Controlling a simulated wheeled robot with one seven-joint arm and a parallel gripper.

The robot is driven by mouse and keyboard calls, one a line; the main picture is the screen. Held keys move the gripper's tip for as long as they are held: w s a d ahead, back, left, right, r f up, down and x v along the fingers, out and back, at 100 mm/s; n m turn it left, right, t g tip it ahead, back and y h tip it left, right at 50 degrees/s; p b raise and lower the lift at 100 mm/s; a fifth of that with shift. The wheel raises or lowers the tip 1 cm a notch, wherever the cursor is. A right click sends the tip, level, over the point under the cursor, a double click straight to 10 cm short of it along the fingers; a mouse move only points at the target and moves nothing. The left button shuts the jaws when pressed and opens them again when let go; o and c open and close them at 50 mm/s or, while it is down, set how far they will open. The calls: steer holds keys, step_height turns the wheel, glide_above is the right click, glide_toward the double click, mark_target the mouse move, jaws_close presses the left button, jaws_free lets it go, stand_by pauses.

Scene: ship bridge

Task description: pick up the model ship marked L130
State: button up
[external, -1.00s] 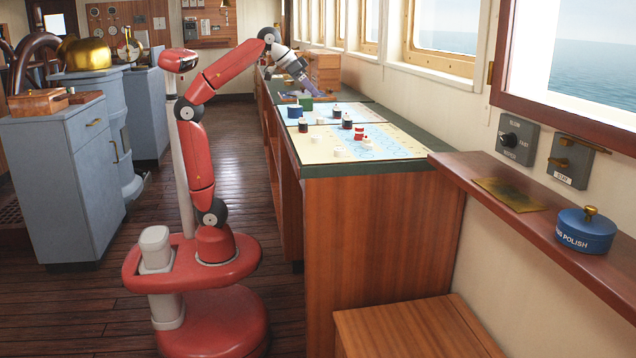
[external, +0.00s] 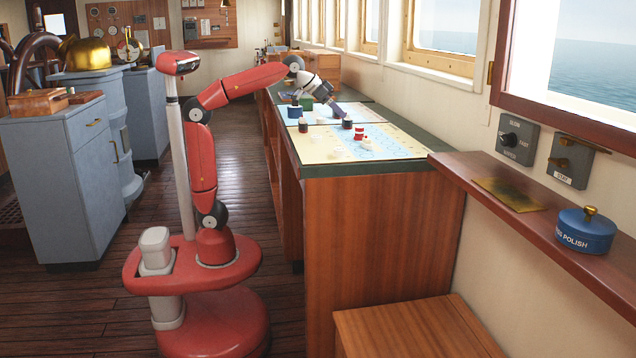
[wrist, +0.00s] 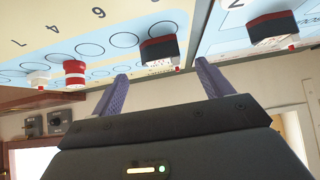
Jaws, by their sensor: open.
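Several small model ships stand on the charts; no marking is readable, so I cannot tell which is L130. One dark-hulled ship with a red band (wrist: 160,52) shows ahead of the fingers in the wrist view, roughly in line with the space between them. A similar dark ship (wrist: 272,28) is farther right.
A red-and-white piece (wrist: 75,73) and a white piece (wrist: 38,78) stand nearby. Wooden drawers (external: 325,68) are at the back. The near chart (external: 400,148) is largely bare.

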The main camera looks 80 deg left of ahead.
mark_target(346, 119)
steer(key=x, duration=0.4)
steer(key=shift+w+f, duration=0.2)
steer(key=shift+f, duration=0.1)
steer(key=c, duration=1.1)
